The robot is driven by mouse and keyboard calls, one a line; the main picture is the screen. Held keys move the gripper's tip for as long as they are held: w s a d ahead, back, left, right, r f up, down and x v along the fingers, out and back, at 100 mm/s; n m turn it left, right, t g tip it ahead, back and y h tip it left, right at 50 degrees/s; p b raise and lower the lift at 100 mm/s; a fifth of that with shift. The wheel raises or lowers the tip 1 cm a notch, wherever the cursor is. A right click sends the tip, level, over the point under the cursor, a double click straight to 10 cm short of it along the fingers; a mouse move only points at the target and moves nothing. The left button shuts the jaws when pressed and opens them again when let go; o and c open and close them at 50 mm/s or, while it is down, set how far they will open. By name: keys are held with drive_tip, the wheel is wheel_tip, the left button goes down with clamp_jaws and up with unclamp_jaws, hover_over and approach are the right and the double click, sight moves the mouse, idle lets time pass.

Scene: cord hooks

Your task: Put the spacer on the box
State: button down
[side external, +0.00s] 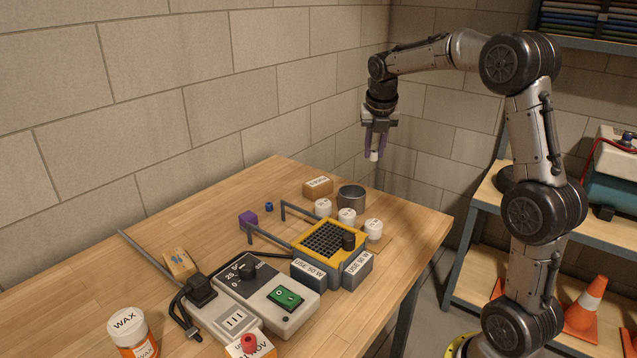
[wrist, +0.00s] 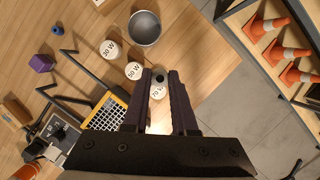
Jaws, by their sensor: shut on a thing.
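My gripper (side external: 375,148) is high above the far right part of the bench, shut on a small pale cylinder, which I take as the spacer (side external: 374,156). In the wrist view the gripper (wrist: 160,80) has a dark round end or hole showing between its fingertips; the rest of the held piece is hard to make out. Several boxes could be the one named: a small brown labelled box (side external: 318,187) at the back beside the metal cup, a purple block (side external: 248,218), and an orange and white box (side external: 250,345) at the front.
Three white lidded weights (side external: 347,217) and a metal cup (side external: 351,197) stand below my gripper. A yellow-framed grid unit (side external: 325,242), bent rods, a dial and switch unit (side external: 267,290), a wax jar (side external: 134,331) and a blue piece (side external: 269,206) are on the bench.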

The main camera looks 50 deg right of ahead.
drive_tip(key=w+a+f+n, duration=0.1)
drive_tip(key=w+a+f, duration=0.15)
drive_tip(key=w, duration=0.65)
hover_over(312, 184)
drive_tip(key=s+a, duration=0.1)
drive_tip(key=s, duration=0.1)
drive_tip(key=shift+n+y, duration=0.3)
drive_tip(key=shift+y, duration=0.1)
drive_tip(key=f, duration=0.9)
drive_tip(key=shift+w+a+f, duration=0.1)
drive_tip(key=shift+w+f, duration=0.05)
drive_tip(key=shift+w, duration=0.1)
drive_tip(key=shift+w+f, duration=0.35)
drive_tip(key=shift+f, duration=1.65)
drive_tip(key=shift+f, duration=0.15)
drive_tip(key=c, duration=0.7)
unclamp_jaws()
